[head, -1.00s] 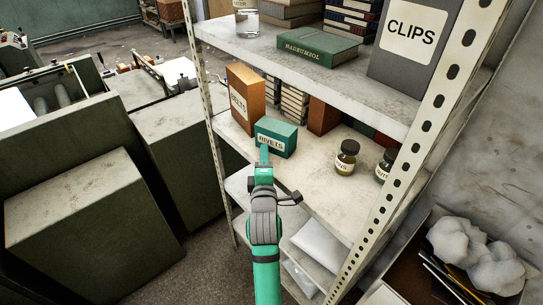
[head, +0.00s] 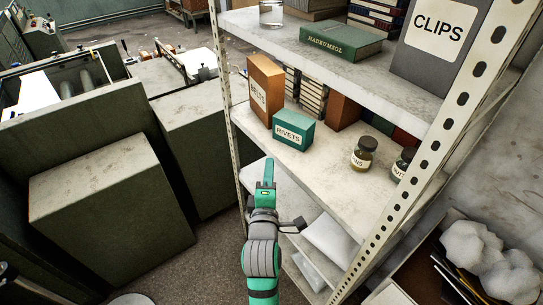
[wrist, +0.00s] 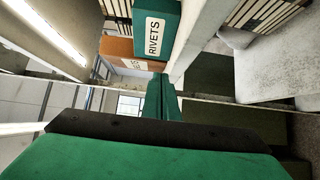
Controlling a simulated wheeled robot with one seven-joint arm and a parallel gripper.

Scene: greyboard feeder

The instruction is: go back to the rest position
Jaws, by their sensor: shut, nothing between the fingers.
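My gripper (head: 266,183) is shut and empty. In the head view it is in front of the shelf unit, lower than the middle shelf board (head: 320,165) and apart from it. A teal box labelled RIVETS (head: 294,131) stands on that board, beyond my gripper. In the wrist view the shut fingers (wrist: 161,98) point toward the RIVETS box (wrist: 158,38), with a gap between them. My arm comes up from the bottom of the head view.
An orange BELTS box (head: 265,88) stands left of the RIVETS box. Two small jars, one of them a dark jar (head: 363,154), stand to the right. A perforated shelf post (head: 425,150) rises on the right. Green machine cabinets (head: 110,215) fill the left. White bags (head: 328,243) lie on the lower shelf.

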